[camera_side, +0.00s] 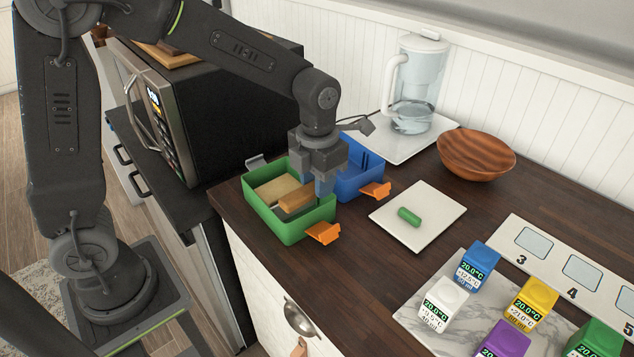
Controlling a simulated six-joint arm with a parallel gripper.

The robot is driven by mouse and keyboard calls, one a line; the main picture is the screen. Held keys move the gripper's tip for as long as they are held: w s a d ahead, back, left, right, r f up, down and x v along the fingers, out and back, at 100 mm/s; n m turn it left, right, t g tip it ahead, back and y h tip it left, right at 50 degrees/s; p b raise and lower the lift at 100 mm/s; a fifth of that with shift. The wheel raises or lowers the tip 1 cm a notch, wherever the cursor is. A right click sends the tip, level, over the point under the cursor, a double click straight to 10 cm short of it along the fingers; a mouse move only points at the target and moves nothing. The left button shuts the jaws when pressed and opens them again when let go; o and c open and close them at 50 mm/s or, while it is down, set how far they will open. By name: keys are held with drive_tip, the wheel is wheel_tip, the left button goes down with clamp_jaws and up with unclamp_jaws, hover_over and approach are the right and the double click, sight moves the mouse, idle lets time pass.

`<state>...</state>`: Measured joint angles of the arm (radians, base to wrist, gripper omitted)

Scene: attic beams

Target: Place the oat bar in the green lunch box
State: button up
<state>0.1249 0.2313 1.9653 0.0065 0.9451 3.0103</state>
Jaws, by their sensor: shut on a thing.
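The green lunch box (292,229) stands open near the counter's front edge, with an orange latch (323,233) on its right side. My gripper (314,190) points down over the box's right part and is shut on a brown bar, the oat bar (296,201). The bar is within the outline of the green box, low at its opening. I cannot tell whether it touches the bottom. A flat tan piece, like bread (276,190), lies in the box to the left of the bar. My fingers hide part of the bar and the box's back wall.
A blue lunch box (362,178) with an orange latch stands right behind my gripper. A white board (440,212) holds a small green cylinder (409,216). A wooden bowl (476,155), a water jug (418,90), several coloured cubes and a numbered panel stand to the right.

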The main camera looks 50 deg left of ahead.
drive_tip(key=shift+f, duration=0.25)
drive_tip(key=shift+f, duration=0.15)
drive_tip(key=shift+f, duration=0.35)
drive_tip(key=shift+f, duration=0.1)
drive_tip(key=o, duration=0.9)
